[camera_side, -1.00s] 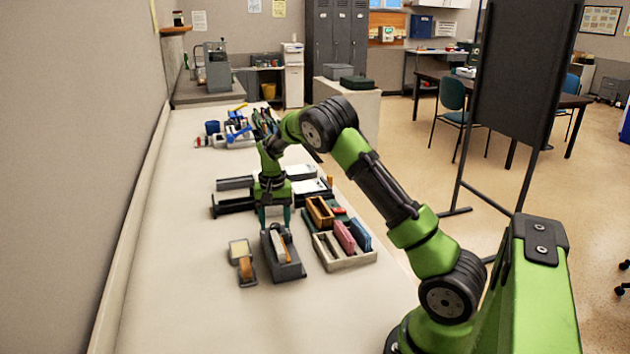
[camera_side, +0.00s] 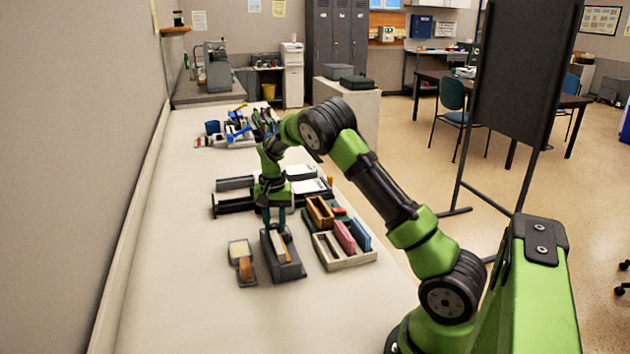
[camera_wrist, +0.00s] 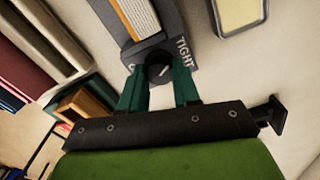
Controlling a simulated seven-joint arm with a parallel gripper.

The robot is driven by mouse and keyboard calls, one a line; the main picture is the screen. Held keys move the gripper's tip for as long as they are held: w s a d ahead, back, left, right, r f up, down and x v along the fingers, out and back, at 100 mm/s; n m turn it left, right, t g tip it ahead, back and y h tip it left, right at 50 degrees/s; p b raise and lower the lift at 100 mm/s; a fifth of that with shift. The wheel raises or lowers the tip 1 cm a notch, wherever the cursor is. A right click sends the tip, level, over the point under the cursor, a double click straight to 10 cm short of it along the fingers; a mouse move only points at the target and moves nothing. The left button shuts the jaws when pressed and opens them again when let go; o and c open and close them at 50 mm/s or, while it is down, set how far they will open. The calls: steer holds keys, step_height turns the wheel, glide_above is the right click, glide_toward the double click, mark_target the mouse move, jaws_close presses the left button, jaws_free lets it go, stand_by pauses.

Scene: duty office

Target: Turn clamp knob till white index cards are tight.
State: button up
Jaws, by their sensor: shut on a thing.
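The grey clamp holder (camera_side: 290,271) stands on the long counter, with a stack of pale index cards (camera_side: 278,246) in its slot. In the wrist view the cards (camera_wrist: 137,14) show at the top, and the round black clamp knob (camera_wrist: 158,66) sits at the holder's near end. The word TIGHT is printed to the right of the knob; a label on its left is mostly hidden by a finger. My gripper (camera_wrist: 158,80) is shut on the knob, one green finger on each side. In the side view my gripper (camera_side: 274,222) points down at the holder's far end, hiding the knob.
A small grey and orange item (camera_side: 243,262) lies to the left. Dark trays (camera_side: 232,203) stand behind my gripper. The counter's near part is clear.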

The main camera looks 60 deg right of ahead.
mark_target(278, 227)
steer(key=o, duration=1.1)
steer(key=shift+c, duration=0.2)
step_height(278, 227, up, 17)
steer(key=s+a+r+n+t+y, duration=0.2)
steer(key=s+a+n+t, duration=0.5)
steer(key=s+a, duration=1.5)
steer(key=shift+s+a+r+n, duration=0.2)
steer(key=shift+a+r+n, duration=0.4)
steer(key=shift+a, duration=0.35)
